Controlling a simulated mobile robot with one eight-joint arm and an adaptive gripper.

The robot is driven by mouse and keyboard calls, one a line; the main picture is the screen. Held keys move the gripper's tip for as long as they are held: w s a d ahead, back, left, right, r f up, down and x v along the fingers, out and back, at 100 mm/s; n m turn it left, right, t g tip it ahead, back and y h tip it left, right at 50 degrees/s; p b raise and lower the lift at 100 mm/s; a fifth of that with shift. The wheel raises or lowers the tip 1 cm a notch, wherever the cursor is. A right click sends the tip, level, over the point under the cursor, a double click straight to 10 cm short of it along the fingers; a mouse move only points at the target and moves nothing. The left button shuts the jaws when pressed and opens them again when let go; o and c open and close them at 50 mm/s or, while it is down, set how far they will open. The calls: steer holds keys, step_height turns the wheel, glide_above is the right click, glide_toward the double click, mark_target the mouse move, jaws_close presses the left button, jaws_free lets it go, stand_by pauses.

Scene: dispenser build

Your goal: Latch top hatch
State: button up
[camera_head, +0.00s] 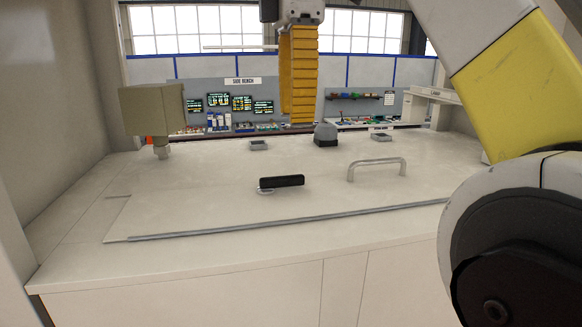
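The top hatch (215,205) is a flat, pale panel lying closed, level with the top of a white cabinet. A silver bar handle (377,168) stands on its right part. A black bar (285,181), probably the latch lever, lies near its middle, with a small light ring at its left end. My gripper (300,122) hangs in the air above the far side of the panel, its ribbed yellow fingers pointing down. It appears clear of the handle and the black bar. The fingers overlap in this view, so their gap is hidden. Nothing is visibly held.
A grey strip (290,222) runs along the panel's near edge. A dark grey domed block (326,135) and two small grey blocks (258,145) (381,135) sit toward the back. An olive box on a stem (152,110) stands at left. My arm covers the right side.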

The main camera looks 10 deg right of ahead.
mark_target(296, 175)
steer(key=f, duration=0.1)
steer(key=s+f, duration=0.1)
steer(key=f, duration=0.1)
steer(key=shift+s+f+b, duration=0.1)
steer(key=shift+b, duration=0.2)
steer(key=f, duration=0.5)
steer(key=shift+w+f, duration=0.25)
steer(key=shift+w, duration=0.15)
steer(key=shift+s+f, duration=0.15)
steer(key=shift+f, duration=0.35)
steer(key=shift+w+f, duration=0.1)
steer(key=shift+w, duration=0.2)
steer(key=shift+s, duration=0.1)
jaws_close()
